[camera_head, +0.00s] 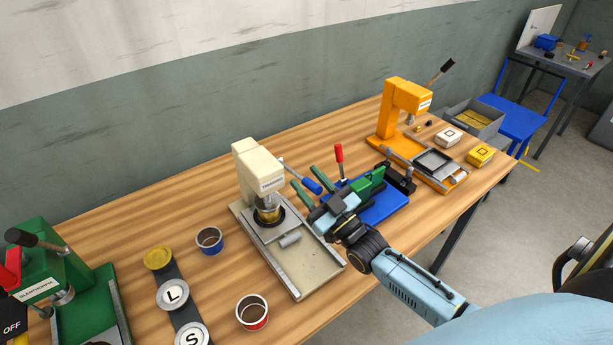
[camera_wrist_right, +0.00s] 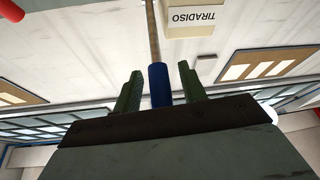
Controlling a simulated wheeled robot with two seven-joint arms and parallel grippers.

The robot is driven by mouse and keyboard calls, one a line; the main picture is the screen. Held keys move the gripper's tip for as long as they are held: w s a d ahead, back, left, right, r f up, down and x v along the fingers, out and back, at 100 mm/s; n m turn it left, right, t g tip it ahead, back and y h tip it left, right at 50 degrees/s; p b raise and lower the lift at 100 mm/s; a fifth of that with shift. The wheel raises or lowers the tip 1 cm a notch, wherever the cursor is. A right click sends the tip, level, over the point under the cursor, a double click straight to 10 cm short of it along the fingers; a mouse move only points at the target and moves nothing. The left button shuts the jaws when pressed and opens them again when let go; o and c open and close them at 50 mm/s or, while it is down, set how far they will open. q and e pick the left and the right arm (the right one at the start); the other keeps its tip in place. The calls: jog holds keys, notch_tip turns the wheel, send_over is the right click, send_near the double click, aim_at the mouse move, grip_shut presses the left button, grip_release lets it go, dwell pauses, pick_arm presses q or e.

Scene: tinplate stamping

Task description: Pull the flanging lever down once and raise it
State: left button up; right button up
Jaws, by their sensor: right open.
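The cream press (camera_head: 255,165) stands mid-table, and its lever ends in a blue handle (camera_head: 312,185) at its right side. In the right wrist view, the blue handle (camera_wrist_right: 158,84) lies between the two green fingers of my right gripper (camera_wrist_right: 158,85), with gaps visible on both sides. My right gripper (camera_head: 304,176) is open around the handle and not closed on it. The lever's rod (camera_wrist_right: 153,35) runs towards the cream press's labelled head (camera_wrist_right: 191,20). A tin with a golden top (camera_head: 267,214) sits under the press head. My left gripper is not in view.
Beside my right gripper is a blue-based device (camera_head: 385,207) with a red-handled lever (camera_head: 339,153). An orange press (camera_head: 402,100) stands farther right, a green press (camera_head: 70,255) at left. Open tins (camera_head: 209,240) and (camera_head: 252,312) stand in front of the wall on the wooden table (camera_head: 150,210).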

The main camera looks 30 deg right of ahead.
jog(key=shift+w+a+r, duration=0.15)
jog(key=shift+w+r, duration=0.05)
jog(key=shift+w, duration=0.35)
grip_shut()
